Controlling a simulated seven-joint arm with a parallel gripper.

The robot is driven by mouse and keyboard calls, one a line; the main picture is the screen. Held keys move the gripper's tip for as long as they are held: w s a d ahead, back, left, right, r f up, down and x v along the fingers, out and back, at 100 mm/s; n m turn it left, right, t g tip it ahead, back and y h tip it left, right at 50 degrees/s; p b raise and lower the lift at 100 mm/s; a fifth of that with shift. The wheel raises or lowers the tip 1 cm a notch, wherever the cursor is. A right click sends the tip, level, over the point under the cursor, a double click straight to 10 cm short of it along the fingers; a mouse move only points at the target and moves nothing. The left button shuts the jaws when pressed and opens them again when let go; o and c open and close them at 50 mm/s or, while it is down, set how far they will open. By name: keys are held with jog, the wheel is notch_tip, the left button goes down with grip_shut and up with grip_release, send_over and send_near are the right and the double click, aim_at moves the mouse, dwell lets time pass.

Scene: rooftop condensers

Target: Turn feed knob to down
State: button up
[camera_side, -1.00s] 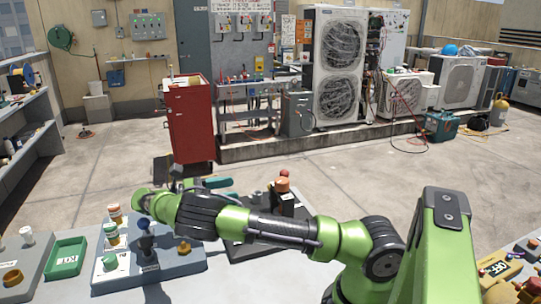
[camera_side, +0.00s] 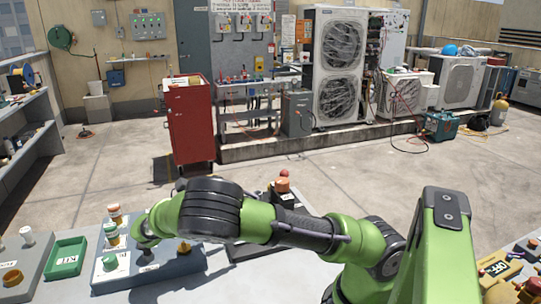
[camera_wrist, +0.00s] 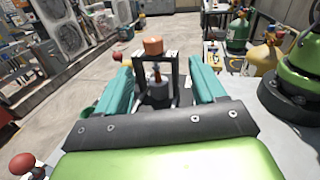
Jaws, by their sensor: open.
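My gripper (camera_wrist: 160,68) shows in the wrist view with its two teal fingers spread wide and nothing held between them. Beyond the fingertips, in the gap, stands a dark post with a small brown tip (camera_wrist: 156,80), within a dark upright frame. An orange cap (camera_wrist: 153,46) tops this frame. In the side view an orange cap (camera_side: 283,185) shows on a dark panel behind my arm. My gripper is hidden behind my arm there. No label reading "feed" is legible, so I cannot tell which control is the feed knob.
A blue-grey panel (camera_side: 104,276) with several colored knobs lies under my arm's bend. A green tray (camera_side: 66,258) sits to its left. A red ball knob (camera_wrist: 22,163) is low left in the wrist view. Switches (camera_side: 500,268) stand at right.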

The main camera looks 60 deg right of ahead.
aim_at(288, 179)
jog(key=shift+t+h, duration=0.4)
jog(key=shift+t, duration=0.3)
jog(key=x, duration=1.2)
jog(key=f+x, duration=0.1)
jog(key=x, duration=0.5)
jog(key=shift+d, duration=0.35)
jog(key=c, duration=1)
jog(key=shift+o, duration=0.2)
jog(key=shift+g, duration=0.3)
